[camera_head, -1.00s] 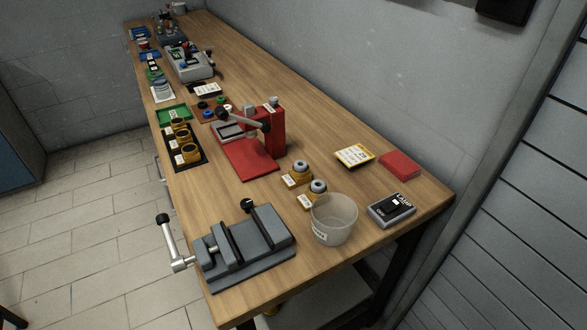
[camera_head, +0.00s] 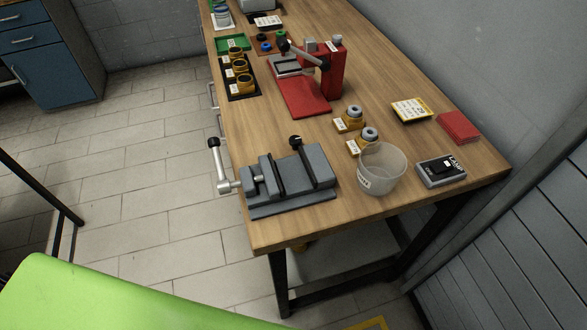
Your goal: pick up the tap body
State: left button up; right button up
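Several brass-coloured parts are on the wooden workbench (camera_head: 424,104), and I cannot tell for sure which is the tap body. A brass part with a grey round top (camera_head: 351,118) stands on the bench right of the red press. A second such part (camera_head: 364,141) stands just nearer, partly hidden by the clear cup. Three brass ring-shaped parts (camera_head: 244,84) stand in a row on a black mat (camera_head: 238,97) at the bench's left edge. Small white labels are beside these parts. Neither gripper is in view.
A grey vise (camera_head: 292,180) with a lever handle sits at the near left corner. A red press (camera_head: 323,75), a clear cup (camera_head: 381,169), a black-and-grey box (camera_head: 441,171), a yellow card (camera_head: 411,110) and a red block (camera_head: 458,127) are on the bench. Floor is open to the left.

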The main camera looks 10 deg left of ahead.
aim_at(346, 124)
jog(key=k+l+u, duration=0.15)
jog(key=l+u, duration=0.3)
jog(key=k+l+u, duration=0.25)
jog(key=u, duration=0.25)
